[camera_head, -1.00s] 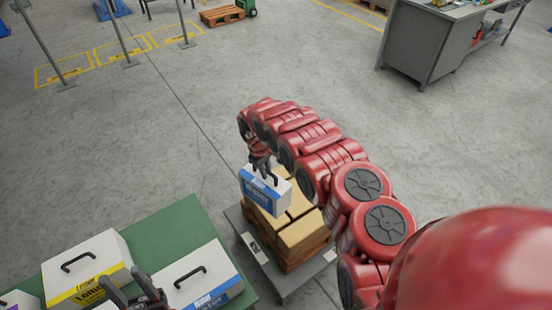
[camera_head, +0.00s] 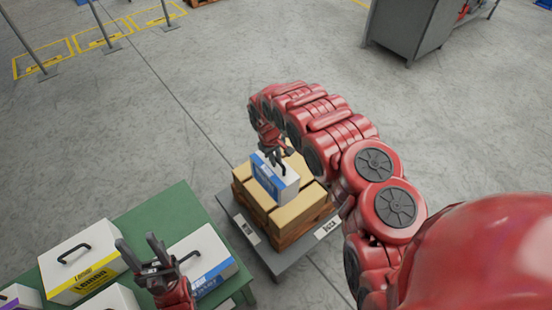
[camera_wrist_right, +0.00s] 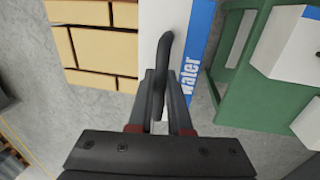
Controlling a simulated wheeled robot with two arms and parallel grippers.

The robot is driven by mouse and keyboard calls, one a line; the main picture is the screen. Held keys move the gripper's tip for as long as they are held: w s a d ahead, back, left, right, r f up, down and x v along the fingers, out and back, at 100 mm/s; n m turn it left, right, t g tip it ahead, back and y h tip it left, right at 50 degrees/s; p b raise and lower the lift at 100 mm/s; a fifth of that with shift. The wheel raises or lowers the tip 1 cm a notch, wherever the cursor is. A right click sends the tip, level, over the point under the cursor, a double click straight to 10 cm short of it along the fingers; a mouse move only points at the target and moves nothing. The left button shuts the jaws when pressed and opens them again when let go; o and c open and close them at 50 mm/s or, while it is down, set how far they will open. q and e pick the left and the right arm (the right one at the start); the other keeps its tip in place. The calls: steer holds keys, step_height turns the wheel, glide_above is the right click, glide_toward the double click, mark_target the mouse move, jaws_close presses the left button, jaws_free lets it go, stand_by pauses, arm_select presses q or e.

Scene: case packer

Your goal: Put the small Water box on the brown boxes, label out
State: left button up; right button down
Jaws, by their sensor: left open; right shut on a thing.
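The small Water box (camera_head: 288,186), white with a blue label band, is at the brown boxes on the cart. My right gripper (camera_head: 283,166) is shut on its black handle; the handle also shows between the fingers in the right wrist view (camera_wrist_right: 164,75). The blue "water" label (camera_wrist_right: 192,60) faces the green table side. The brown boxes (camera_head: 297,209) are stacked on a pallet beneath and around it. I cannot tell if the box touches them. My left gripper (camera_head: 142,254) is open and empty above the green table, near a white box with a blue label.
The green table (camera_head: 150,216) at lower left holds several white handled boxes, one with a yellow label (camera_head: 84,261). The grey cart (camera_head: 282,262) carries the pallet. A grey workbench (camera_head: 408,30) stands at upper right. Open floor lies between.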

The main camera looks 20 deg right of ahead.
mark_target(270, 170)
step_height(270, 170, down, 19)
steer(key=b, duration=1.4)
stand_by(0.5)
steer(key=shift+f, duration=0.2)
stand_by(0.5)
steer(key=c, duration=0.8)
jaws_free()
steer(key=shift+o, duration=0.2)
steer(key=r+b, duration=0.1)
steer(key=r, duration=0.2)
steer(key=a+r, duration=0.1)
steer(key=r, duration=0.1)
steer(key=r+b, duration=0.1)
steer(key=r, duration=0.2)
steer(key=shift+s+a+r+b, duration=0.15)
steer(key=shift+s+r+b, duration=0.05)
steer(key=shift+r+b, duration=0.1)
steer(key=r+p, duration=0.3)
steer(key=a+r+p, duration=0.1)
steer(key=r+p, duration=0.1)
steer(key=p, duration=0.1)
steer(key=r+p, duration=0.3)
steer(key=shift+s+a+r, duration=0.15)
steer(key=shift+s+r, duration=0.15)
